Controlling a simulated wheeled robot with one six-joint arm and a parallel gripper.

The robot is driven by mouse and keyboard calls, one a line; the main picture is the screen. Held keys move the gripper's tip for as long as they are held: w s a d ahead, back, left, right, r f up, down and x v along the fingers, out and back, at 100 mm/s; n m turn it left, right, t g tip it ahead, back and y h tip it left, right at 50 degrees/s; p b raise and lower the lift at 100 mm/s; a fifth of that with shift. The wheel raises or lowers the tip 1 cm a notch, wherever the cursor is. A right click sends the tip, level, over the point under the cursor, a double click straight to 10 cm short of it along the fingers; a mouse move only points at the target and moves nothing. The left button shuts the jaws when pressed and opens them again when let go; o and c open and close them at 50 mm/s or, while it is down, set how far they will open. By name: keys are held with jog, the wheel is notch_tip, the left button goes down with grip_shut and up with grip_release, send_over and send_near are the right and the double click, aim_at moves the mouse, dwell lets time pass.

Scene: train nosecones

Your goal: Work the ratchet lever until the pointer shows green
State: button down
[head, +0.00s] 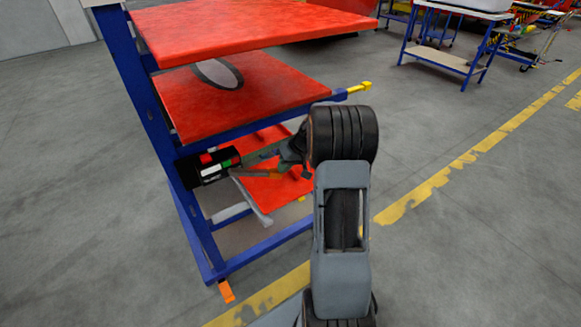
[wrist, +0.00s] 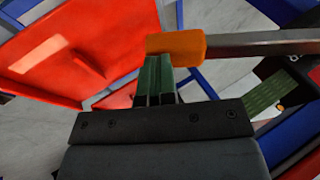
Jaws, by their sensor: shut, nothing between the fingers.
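The ratchet lever (wrist: 260,43) is a grey metal bar with an orange grip (wrist: 177,45) at its end, seen in the wrist view. My gripper (wrist: 157,72) is shut and empty. Its green fingertips are right at the underside of the orange grip in the picture; I cannot tell whether they touch. In the head view a black indicator box (head: 209,168) with red, white and green patches sits on the blue frame, left of my arm. Its pointer is too small to read.
The blue-framed rack (head: 133,85) has red shelves (head: 245,100) above the lever. A yellow-tipped bar (head: 359,87) sticks out at its right side. A blue-legged table (head: 440,60) stands at the back right. The floor to the right is clear.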

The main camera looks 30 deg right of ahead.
jog(key=shift+s+a+f, duration=0.15)
jog(key=shift+a+f, duration=0.1)
jog(key=shift+f, duration=0.3)
jog(key=p+v, duration=0.4)
jog(key=v, duration=0.7)
jog(key=shift+w+d+p, duration=0.3)
jog(key=shift+w+p, duration=0.05)
jog(key=shift+f, duration=0.1)
dwell(0.3)
